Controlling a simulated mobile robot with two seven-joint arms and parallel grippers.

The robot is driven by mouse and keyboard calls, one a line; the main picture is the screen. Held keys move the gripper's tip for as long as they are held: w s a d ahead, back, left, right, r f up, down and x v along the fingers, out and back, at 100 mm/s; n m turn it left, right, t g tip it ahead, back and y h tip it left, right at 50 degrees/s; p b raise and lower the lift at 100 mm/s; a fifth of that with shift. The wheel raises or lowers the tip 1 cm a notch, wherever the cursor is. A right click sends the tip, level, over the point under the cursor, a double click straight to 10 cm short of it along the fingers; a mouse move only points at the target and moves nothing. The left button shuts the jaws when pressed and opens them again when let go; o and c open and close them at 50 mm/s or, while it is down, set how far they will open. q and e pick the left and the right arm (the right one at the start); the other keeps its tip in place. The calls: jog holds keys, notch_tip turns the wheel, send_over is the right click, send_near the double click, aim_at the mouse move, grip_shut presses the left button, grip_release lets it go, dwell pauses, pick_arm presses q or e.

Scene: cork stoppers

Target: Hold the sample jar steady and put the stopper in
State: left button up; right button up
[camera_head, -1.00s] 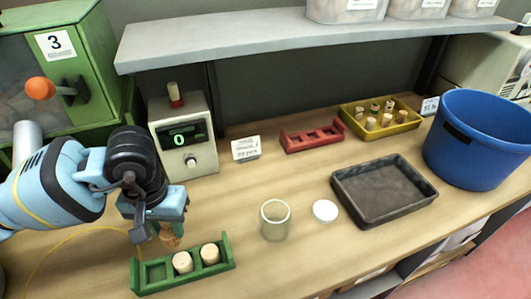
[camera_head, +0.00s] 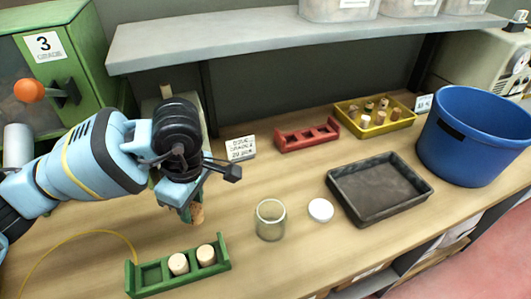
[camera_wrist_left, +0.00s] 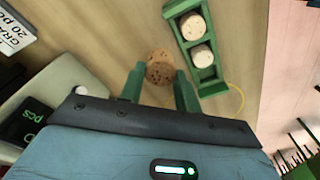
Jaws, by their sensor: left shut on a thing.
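The sample jar (camera_head: 270,220) is clear glass, upright and open-topped on the bench. A white round lid (camera_head: 321,210) lies just right of it. My left gripper (camera_head: 192,212) is up and left of the jar, shut on a brown cork stopper (camera_head: 197,213). The wrist view shows the speckled cork (camera_wrist_left: 159,70) between the green fingertips (camera_wrist_left: 160,82). The green rack (camera_head: 150,276) stands below and left; it holds two pale stoppers (camera_head: 178,264) and has an empty slot at its left. My right gripper is not in view.
A red rack (camera_head: 307,136), a yellow tray (camera_head: 375,117) of several stoppers, a dark empty tray (camera_head: 380,188) and a blue bin (camera_head: 475,140) stand behind and right. A grey shelf (camera_head: 270,38) overhangs the back. Bench between gripper and jar is clear.

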pick_arm(q)
jog(key=w+d+r+n+g+h, duration=0.1)
jog(key=d+r+n, duration=0.3)
jog(key=n, duration=1.1)
jog(key=w+d+r+n+g+h, duration=0.2)
jog(key=d+r+n, duration=0.3)
jog(key=d+n, duration=0.5)
jog(key=w+n+h, duration=0.1)
jog(key=n, duration=0.5)
jog(key=shift+w+d+n, duration=0.3)
jog(key=shift+w, duration=0.05)
